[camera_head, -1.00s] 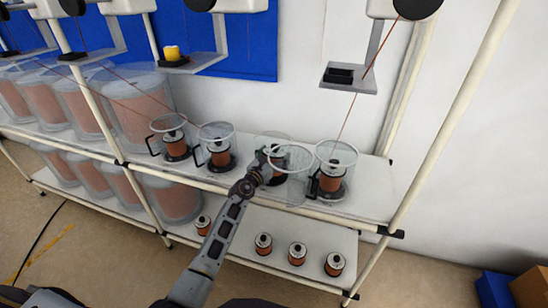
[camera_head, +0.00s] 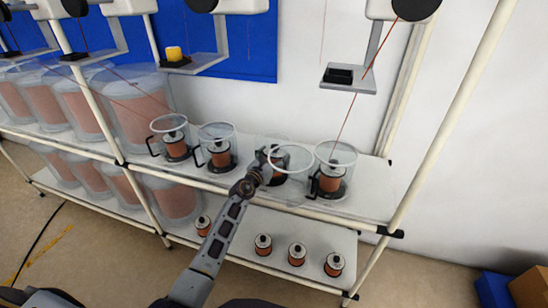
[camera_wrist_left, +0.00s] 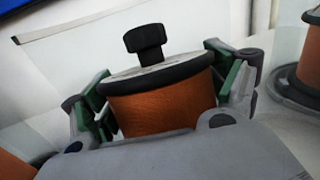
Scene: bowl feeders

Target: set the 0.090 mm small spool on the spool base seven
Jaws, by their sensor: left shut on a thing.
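The small spool (camera_wrist_left: 165,100) is copper-wound with a black knob on top. In the left wrist view it sits between the fingers of my left gripper (camera_wrist_left: 165,95), which is shut on it. In the head view my left gripper (camera_head: 270,158) reaches over the upper shelf, and the spool (camera_head: 279,172) shows partly behind it. The spool stands about upright at a place in the shelf row. The base under it is hidden, so I cannot tell whether it touches. A clear cover (camera_head: 291,160) is beside it. My right gripper is not in view.
Covered spools stand on both sides on the upper shelf (camera_head: 375,205), at the left (camera_head: 219,155) and right (camera_head: 331,178). Several small spools (camera_head: 297,255) stand on the lower shelf. A slanted frame post (camera_head: 440,130) rises at the right.

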